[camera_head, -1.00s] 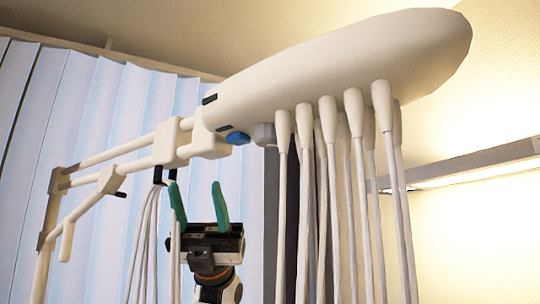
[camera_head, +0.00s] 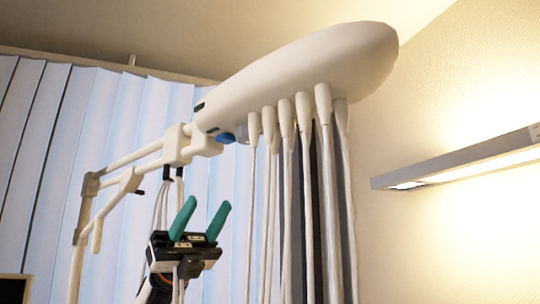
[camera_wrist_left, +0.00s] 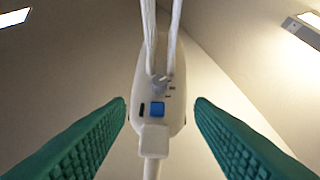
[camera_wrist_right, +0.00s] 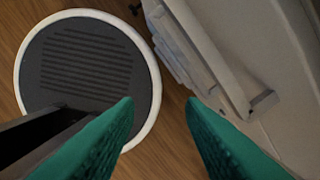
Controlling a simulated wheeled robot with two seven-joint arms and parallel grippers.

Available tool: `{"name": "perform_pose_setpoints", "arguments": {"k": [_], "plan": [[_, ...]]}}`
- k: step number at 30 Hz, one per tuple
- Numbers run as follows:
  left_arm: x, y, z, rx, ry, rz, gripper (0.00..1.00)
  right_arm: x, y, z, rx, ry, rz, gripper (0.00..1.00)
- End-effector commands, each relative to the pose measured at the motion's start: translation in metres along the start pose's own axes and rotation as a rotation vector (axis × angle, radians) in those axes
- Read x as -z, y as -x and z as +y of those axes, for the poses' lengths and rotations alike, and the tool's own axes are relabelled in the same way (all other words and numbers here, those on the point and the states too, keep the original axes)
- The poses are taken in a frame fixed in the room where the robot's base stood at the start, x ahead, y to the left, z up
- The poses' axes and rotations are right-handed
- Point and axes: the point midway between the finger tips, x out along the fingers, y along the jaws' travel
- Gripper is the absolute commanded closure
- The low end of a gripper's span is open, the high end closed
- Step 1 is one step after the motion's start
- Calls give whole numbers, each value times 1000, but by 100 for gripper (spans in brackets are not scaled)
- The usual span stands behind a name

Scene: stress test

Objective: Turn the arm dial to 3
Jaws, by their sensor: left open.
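The white arm head (camera_head: 300,75) hangs high in the head view, with a blue button (camera_head: 226,137) on its underside. In the left wrist view a small grey dial (camera_wrist_left: 159,84) with marks beside it sits just above the blue button (camera_wrist_left: 157,108); I cannot read its setting. Hoses partly cover the area around the dial. My left gripper (camera_head: 207,203) is open and empty, below the arm head with green fingers pointing up. In the left wrist view the dial lies between its fingers but farther off, apart from them. My right gripper (camera_wrist_right: 160,101) is open and empty.
Several white hoses (camera_head: 286,118) hang from the arm head right of my left gripper. A jointed white support arm (camera_head: 130,182) runs down to the left. A wall lamp (camera_head: 455,160) is at right. A round grey-topped base (camera_wrist_right: 88,25) shows in the right wrist view.

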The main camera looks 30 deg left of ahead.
Motion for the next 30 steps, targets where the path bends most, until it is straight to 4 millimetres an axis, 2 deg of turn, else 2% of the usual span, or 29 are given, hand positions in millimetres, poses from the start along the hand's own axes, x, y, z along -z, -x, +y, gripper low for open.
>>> {"name": "perform_pose_setpoints", "arguments": {"k": [5,15,21,30], "plan": [[2,-10,3,21,-29,-8,51,-1,6,-4,5,2,-1,64],[4,-77,1,18,-25,-8,51,-6,42,1,-2,-1,-3,64],[3,-107,0,19,-25,-7,51,-8,58,7,-10,-4,-6,64],[0,-119,0,20,-25,-6,51,-8,62,5,-8,-4,-5,64]]}}
